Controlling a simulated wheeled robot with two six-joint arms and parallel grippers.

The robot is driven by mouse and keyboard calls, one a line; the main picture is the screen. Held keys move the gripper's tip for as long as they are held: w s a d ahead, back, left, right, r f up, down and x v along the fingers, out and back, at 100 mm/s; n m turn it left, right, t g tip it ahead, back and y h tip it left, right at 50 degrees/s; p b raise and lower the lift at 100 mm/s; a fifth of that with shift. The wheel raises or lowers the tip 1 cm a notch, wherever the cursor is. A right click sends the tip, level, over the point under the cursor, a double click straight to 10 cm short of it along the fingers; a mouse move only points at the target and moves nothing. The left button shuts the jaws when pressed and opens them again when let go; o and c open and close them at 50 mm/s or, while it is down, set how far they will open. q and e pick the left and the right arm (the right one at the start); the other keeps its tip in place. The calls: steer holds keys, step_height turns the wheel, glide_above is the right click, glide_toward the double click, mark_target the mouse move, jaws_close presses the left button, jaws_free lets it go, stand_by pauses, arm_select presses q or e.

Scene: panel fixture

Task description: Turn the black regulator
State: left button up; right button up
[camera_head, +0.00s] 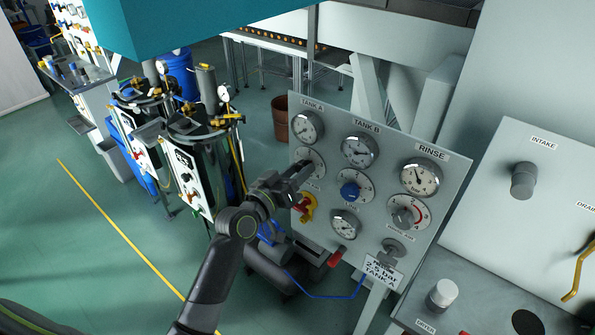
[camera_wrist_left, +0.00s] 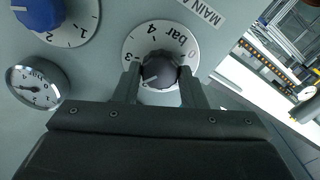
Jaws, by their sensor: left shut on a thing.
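The black regulator (camera_wrist_left: 159,70) is a round dark knob on a white dial marked in bar, on the grey panel (camera_head: 438,215). In the left wrist view my left gripper (camera_wrist_left: 159,78) has one finger on each side of the knob and is shut on it. In the head view my left gripper (camera_head: 300,172) reaches the left part of the panel and hides the knob; part of its white dial (camera_head: 314,156) shows behind the fingers. My right gripper is in neither view.
A blue knob (camera_head: 350,191) sits right of the black one, with a grey-knob dial (camera_head: 403,216) further right. Several gauges surround them, including the Tank A gauge (camera_head: 307,127). A yellow-and-red valve (camera_head: 305,207) is just below my gripper. Open green floor lies left.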

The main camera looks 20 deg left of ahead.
arm_select(q)
steer(key=o, duration=1)
steer(key=b+v, duration=0.3)
steer(key=v, duration=1.4)
steer(key=shift+s, duration=0.2)
steer(key=shift+a, duration=0.1)
